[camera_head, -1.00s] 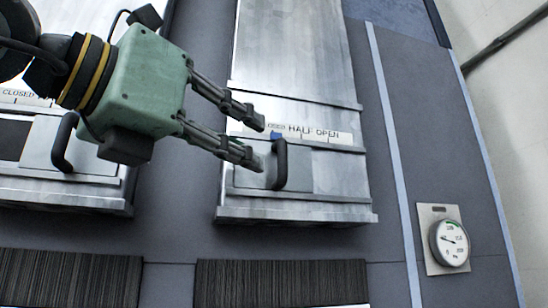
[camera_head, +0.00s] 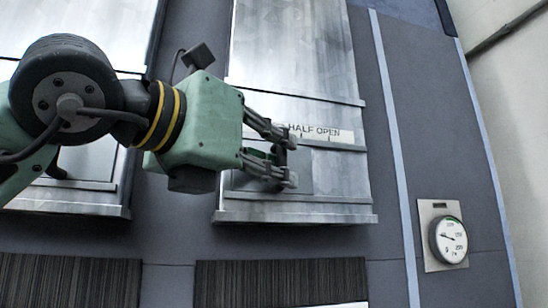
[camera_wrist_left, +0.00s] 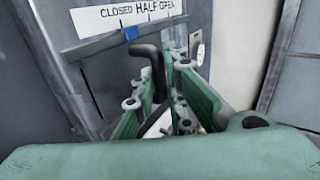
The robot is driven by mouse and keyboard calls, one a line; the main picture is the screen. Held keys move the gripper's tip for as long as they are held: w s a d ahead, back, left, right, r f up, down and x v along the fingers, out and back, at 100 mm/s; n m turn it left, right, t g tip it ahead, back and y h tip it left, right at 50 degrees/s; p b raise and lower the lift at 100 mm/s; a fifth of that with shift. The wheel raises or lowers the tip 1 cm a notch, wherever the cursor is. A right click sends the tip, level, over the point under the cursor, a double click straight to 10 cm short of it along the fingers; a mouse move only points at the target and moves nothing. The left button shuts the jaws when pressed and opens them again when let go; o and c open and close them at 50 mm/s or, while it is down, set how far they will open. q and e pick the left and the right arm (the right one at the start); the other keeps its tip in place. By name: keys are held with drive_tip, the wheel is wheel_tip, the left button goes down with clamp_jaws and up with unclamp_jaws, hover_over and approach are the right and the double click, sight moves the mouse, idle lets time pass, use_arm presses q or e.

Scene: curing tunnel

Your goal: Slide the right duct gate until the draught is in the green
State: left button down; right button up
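The right duct gate (camera_head: 335,178) is a metal slide on the right duct, with a dark upright handle (camera_wrist_left: 152,62). Its scale strip (camera_head: 318,133) reads HALF OPEN in the head view; CLOSED also shows in the wrist view. There a blue marker (camera_wrist_left: 131,33) stands below the end of CLOSED. My left gripper (camera_head: 287,162) is at the handle, its fingers apart. In the wrist view the handle stands between the fingers; contact is unclear. The draught gauge (camera_head: 449,240) has a green arc at its top; the needle points left, outside it. My right gripper is not in view.
A second duct gate (camera_head: 80,195) with its own handle is at the left, partly behind my left arm. Dark ribbed panels (camera_head: 280,281) lie below the ducts. The panel between the right duct and the gauge is clear.

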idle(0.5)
use_arm(q)
drive_tip(key=shift+w+d+f, duration=0.1)
drive_tip(key=shift+d, duration=0.25)
drive_tip(key=d, duration=0.1)
drive_tip(key=w+d+b, duration=0.1)
drive_tip(key=d, duration=0.1)
drive_tip(key=d+b, duration=0.1)
drive_tip(key=d, duration=0.1)
drive_tip(key=shift+w+d, duration=0.1)
drive_tip(key=shift+w, duration=0.25)
drive_tip(key=shift+w+d, duration=0.15)
drive_tip(key=shift+d, duration=0.2)
drive_tip(key=shift+a, duration=0.1)
drive_tip(key=c, duration=2.1)
unclamp_jaws()
drive_tip(key=shift+a, duration=0.1)
drive_tip(key=shift+a, duration=0.1)
